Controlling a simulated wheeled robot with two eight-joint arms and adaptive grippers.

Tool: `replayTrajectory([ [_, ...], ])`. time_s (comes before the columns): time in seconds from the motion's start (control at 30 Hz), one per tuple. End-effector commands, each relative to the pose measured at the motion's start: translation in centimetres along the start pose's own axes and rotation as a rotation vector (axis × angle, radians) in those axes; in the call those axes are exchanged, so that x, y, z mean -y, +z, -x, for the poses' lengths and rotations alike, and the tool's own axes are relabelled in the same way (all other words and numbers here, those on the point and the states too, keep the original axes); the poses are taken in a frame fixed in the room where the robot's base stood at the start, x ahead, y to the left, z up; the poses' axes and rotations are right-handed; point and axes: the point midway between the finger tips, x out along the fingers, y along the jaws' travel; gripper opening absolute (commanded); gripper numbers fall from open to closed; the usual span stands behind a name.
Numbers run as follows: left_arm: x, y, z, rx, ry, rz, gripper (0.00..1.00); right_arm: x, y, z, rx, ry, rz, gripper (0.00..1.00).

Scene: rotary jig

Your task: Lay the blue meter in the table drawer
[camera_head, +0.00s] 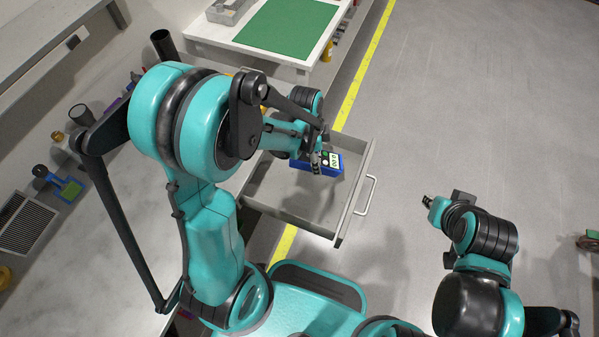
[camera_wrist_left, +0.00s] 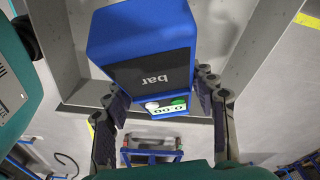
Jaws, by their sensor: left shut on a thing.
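The blue meter (camera_head: 329,165) is over the open table drawer (camera_head: 290,215) in the head view. My left gripper (camera_head: 318,150) is shut on it; the arm hides part of the meter. In the left wrist view the meter (camera_wrist_left: 145,55) shows a dark face marked "bar" and a small display, between the two fingers of the left gripper (camera_wrist_left: 160,108). Drawer walls (camera_wrist_left: 240,60) show around and behind it. I cannot tell whether the meter touches the drawer floor. My right gripper (camera_head: 432,203) is apart, over the floor to the right; its fingers are too small to read.
The drawer is pulled out, with a handle (camera_head: 366,195) on its right side. A white table with a green mat (camera_head: 288,25) stands at the back. A grey worktop (camera_head: 75,240) with several tools is on the left. Open floor (camera_head: 480,100) lies to the right.

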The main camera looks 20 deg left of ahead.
Motion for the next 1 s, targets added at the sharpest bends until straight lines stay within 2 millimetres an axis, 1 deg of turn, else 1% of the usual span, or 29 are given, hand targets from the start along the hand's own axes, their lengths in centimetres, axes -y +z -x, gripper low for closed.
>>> replayTrajectory([
  [0.03,0.0,0.2,-1.5,0.0,0.0,-0.002,0.17,0.0,0.5,-0.7,0.0,0.0,0.0,0.23],
  [0.13,0.1,0.5,-3.4,0.0,0.0,0.0,0.17,0.0,1.0,-1.4,0.0,0.0,0.0,0.23],
  [0.2,0.0,0.7,-4.2,0.0,-0.001,0.0,0.17,0.0,1.2,-1.7,0.0,0.0,0.0,0.23],
  [0.37,0.0,0.8,-5.4,0.0,-0.001,0.001,0.17,0.0,1.4,-2.0,0.0,0.0,0.0,0.23],
  [0.57,0.1,1.3,-8.2,0.001,-0.001,0.002,0.17,0.0,2.2,-3.1,0.0,0.0,0.0,0.23],
  [0.63,0.1,1.3,-8.5,0.001,-0.001,0.002,0.17,0.0,2.3,-3.2,0.0,0.0,0.0,0.23],
  [0.83,0.0,1.3,-8.3,0.001,-0.001,0.002,0.17,0.0,2.2,-3.0,0.0,0.0,0.0,0.23],
  [0.97,0.0,1.4,-8.8,0.001,-0.001,0.003,0.17,0.0,2.4,-3.4,0.0,0.0,0.0,0.23],
  [1.0,0.0,1.4,-8.7,0.001,-0.001,0.003,0.64,0.0,2.4,-3.3,0.0,0.0,0.0,0.23],
])
